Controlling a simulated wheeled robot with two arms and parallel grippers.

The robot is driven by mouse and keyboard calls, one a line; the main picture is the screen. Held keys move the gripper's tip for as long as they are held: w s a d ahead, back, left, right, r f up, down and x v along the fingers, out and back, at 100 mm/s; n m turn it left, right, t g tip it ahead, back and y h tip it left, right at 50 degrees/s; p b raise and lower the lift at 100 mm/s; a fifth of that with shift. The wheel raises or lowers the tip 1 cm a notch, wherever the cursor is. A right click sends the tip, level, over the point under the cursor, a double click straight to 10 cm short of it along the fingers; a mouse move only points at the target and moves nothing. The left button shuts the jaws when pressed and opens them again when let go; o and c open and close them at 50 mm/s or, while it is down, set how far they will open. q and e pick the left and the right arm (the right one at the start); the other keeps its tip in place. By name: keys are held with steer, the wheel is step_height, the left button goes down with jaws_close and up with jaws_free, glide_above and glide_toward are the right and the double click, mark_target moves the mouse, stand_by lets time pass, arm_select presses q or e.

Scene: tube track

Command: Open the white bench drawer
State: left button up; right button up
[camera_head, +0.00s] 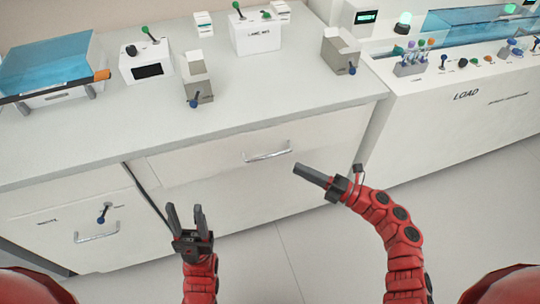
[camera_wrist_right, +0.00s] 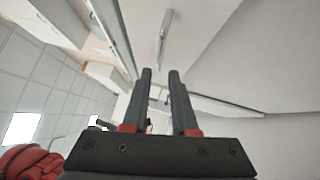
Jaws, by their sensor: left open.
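The white bench drawer (camera_head: 200,161) is a wide panel in the front of the white bench, and it looks shut. Its silver bar handle (camera_head: 267,152) runs across the front. The handle also shows in the right wrist view (camera_wrist_right: 163,38), ahead of the fingertips. My right gripper (camera_head: 298,168) is to the right of the handle and apart from it, pointing left. In the right wrist view its two fingers (camera_wrist_right: 160,72) stand apart with nothing between them. My left gripper (camera_head: 185,208) is open and empty, below and left of the handle, with its fingers pointing up in the picture.
A lower left panel has another silver handle (camera_head: 97,236) and a small dark lever (camera_head: 103,213). The bench top (camera_head: 110,130) carries a blue-lidded box (camera_head: 50,62) and several small devices. A LOAD bench (camera_head: 470,105) stands at right. Grey floor is clear in front.

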mark_target(270, 155)
steer(key=x, duration=1)
steer(key=shift+w+a, duration=0.2)
steer(key=shift+a, duration=0.05)
steer(key=shift+c, duration=0.3)
jaws_close()
stand_by(0.5)
